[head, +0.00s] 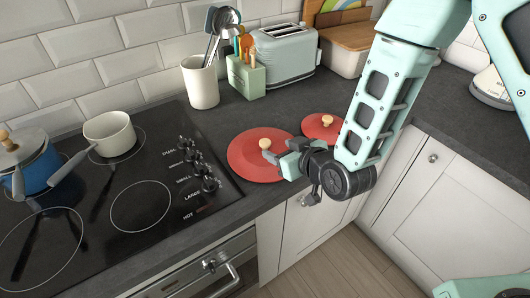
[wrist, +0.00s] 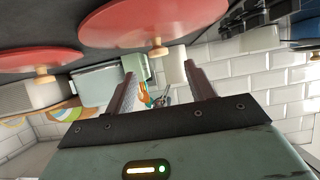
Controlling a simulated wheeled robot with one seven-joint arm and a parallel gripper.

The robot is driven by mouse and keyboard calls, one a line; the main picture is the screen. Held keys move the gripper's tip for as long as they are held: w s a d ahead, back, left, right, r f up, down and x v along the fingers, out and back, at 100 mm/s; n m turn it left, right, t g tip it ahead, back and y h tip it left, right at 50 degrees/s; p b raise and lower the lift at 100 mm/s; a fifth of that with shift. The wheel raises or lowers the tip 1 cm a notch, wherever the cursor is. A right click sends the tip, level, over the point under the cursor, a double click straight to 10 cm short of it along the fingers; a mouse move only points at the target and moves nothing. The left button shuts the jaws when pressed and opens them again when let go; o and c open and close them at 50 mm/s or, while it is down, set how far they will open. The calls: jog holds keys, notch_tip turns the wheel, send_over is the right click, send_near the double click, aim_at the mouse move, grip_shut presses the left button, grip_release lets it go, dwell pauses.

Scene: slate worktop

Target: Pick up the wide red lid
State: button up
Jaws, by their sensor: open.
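The wide red lid (head: 245,157) lies flat on the dark worktop just right of the cooktop, with a pale wooden knob (head: 265,143) on top. My gripper (head: 281,152) is open and empty, low over the lid's right side, close to the knob. In the wrist view the wide lid (wrist: 150,18) fills the top, and its knob (wrist: 158,48) shows ahead of the gap between my two fingers (wrist: 164,82), not gripped. A smaller red lid (head: 322,127) with a similar knob lies behind and to the right; it also shows in the wrist view (wrist: 35,58).
Behind the lids stand a utensil crock (head: 201,83), a green utensil block (head: 246,77) and a toaster (head: 285,60). The black cooktop (head: 140,205) at left holds a white pot (head: 109,134) and a blue pot (head: 38,170). The worktop's front edge is close to the wide lid.

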aim_at(268, 144)
jog(key=p+x, duration=0.3)
jog(key=x, duration=0.5)
jog(key=shift+w+a+f, duration=0.1)
jog(key=shift+w+f, duration=0.1)
jog(key=shift+w, duration=0.15)
jog(key=c, duration=1.2)
